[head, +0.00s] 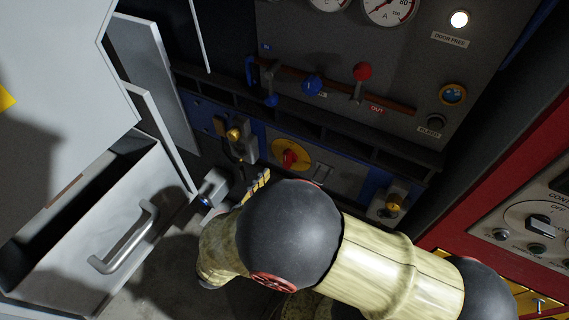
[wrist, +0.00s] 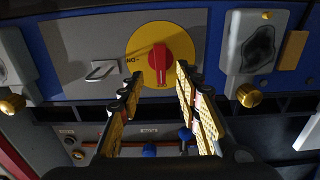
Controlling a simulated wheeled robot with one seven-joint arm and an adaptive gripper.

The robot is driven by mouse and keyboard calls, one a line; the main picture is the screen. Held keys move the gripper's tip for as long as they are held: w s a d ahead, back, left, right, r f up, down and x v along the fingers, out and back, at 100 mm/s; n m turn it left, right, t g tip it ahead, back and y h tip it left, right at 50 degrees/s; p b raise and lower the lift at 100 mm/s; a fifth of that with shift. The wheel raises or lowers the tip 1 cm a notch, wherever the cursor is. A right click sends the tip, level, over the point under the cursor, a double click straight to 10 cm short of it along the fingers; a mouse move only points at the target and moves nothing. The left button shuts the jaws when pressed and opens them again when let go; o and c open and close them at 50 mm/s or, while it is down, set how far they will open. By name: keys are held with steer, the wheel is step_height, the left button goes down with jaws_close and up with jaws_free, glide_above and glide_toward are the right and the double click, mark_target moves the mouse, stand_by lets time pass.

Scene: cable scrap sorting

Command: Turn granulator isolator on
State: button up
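The isolator is a red rotary knob on a round yellow plate (head: 289,157), set in the blue lower panel. In the wrist view, which looks upside down, the red knob (wrist: 159,57) stands roughly vertical on its plate. An inverted "ON" mark is left of the plate, and a small unclear mark is at its lower edge. My gripper (wrist: 158,78) is open and empty, its yellow padded fingers spread on either side of the knob's lower end. I cannot tell the remaining gap in depth. In the head view one finger (head: 256,187) shows; my arm hides the rest.
Brass-knobbed units (head: 237,135) (head: 393,205) flank the isolator. A metal hasp (wrist: 101,71) sits beside it. A dark ledge and levers with blue and red knobs (head: 362,72) are above. An open drawer with a handle (head: 125,240) is at left, a red cabinet (head: 530,150) at right.

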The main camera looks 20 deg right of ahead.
steer(key=x, duration=0.7)
steer(key=shift+w+d+b, duration=0.25)
steer(key=shift+w+b, duration=0.05)
steer(key=shift+b, duration=0.15)
steer(key=shift+c, duration=0.8)
jaws_close()
